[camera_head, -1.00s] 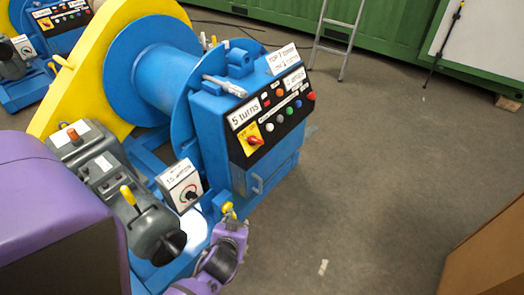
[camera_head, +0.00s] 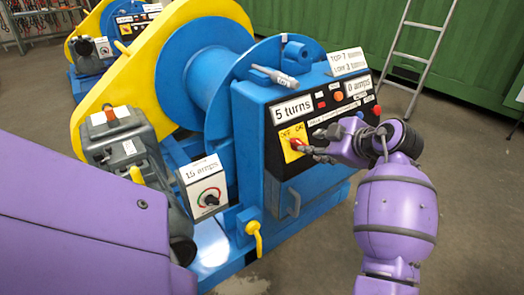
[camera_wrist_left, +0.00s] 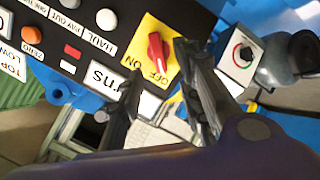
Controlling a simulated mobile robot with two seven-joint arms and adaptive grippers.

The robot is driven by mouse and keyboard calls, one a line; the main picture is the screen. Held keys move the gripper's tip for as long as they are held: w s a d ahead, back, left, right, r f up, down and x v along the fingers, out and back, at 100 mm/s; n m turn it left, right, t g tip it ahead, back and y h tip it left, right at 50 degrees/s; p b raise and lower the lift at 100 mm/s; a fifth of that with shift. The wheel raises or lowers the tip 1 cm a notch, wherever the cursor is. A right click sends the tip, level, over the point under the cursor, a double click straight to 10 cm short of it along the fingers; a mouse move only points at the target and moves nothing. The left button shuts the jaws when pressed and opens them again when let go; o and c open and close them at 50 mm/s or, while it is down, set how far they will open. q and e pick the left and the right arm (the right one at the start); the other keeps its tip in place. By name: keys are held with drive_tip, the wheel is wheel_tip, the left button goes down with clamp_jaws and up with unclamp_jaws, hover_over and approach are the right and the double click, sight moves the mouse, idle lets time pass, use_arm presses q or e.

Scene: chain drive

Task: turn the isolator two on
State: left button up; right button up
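A red rotary switch (camera_head: 297,144) on a yellow plate marked OFF and ON sits on the black panel of the near blue winch, below the "5 turns" display. The switch also shows in the left wrist view (camera_wrist_left: 157,52). No number two is readable on it, and its exact setting is unclear. My left gripper (camera_head: 318,152) is in front of the panel at the switch and partly covers that area. In the left wrist view its dark fingers (camera_wrist_left: 157,68) are apart, with one tip close beside the red knob. Contact cannot be told. My right gripper is not in view.
Several buttons and displays line the panel (camera_head: 330,128) right of the switch. A "15 amps" box (camera_head: 204,188) and a yellow-handled lever (camera_head: 254,236) are lower left. A second winch (camera_head: 100,55) stands behind. A ladder (camera_head: 418,55) leans at the back.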

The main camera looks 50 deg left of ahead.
sight(302, 144)
use_arm(q)
drive_tip(key=b+x, duration=0.1)
drive_tip(key=x, duration=0.6)
drive_tip(key=shift+w+a, duration=0.15)
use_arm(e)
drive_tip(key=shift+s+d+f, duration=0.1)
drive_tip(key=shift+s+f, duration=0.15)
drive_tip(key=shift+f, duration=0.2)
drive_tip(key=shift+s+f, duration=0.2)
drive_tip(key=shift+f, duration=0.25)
use_arm(q)
clamp_jaws()
